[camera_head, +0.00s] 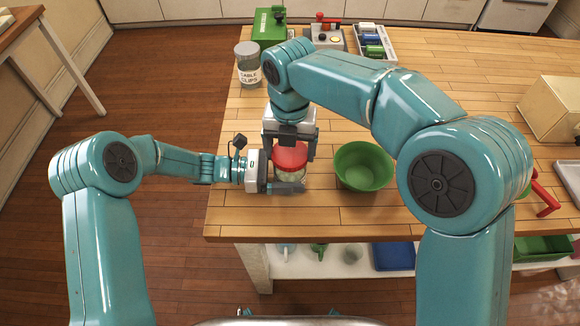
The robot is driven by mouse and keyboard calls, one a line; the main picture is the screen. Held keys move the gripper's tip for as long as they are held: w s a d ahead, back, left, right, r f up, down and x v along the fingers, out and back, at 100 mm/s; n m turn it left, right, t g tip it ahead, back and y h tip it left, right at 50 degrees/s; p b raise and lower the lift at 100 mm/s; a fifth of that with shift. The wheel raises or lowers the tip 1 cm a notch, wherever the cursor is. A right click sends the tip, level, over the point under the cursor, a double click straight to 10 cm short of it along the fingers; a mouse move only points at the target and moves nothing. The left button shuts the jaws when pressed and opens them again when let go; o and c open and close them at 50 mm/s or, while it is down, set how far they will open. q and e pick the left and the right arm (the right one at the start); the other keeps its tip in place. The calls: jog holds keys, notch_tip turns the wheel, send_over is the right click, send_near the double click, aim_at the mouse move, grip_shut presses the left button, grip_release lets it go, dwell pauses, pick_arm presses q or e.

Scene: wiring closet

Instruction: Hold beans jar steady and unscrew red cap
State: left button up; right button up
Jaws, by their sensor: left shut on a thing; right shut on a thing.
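A clear jar (288,174) with a red cap (291,156) stands on the wooden table near its front left edge. The cap looks seated on the jar's top. My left gripper (288,188) comes in from the left and is shut around the jar's lower body. My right gripper (291,150) reaches down from above and is shut on the red cap, with a finger on each side. The jar's contents and any label are mostly hidden by the grippers.
A green bowl (363,167) stands just right of the jar. A jar labelled cable clips (248,64), a green box (269,26) and a tray (372,42) stand at the back. A beige box (551,108) is at right. The table's middle back is clear.

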jog(key=shift+r, duration=0.15)
jog(key=shift+r, duration=0.7)
jog(key=shift+r, duration=0.35)
jog(key=shift+r, duration=2.3)
pick_arm(q)
jog(key=o, duration=1)
jog(key=shift+o, duration=0.2)
jog(key=a, duration=1.2)
jog(key=shift+r, duration=0.25)
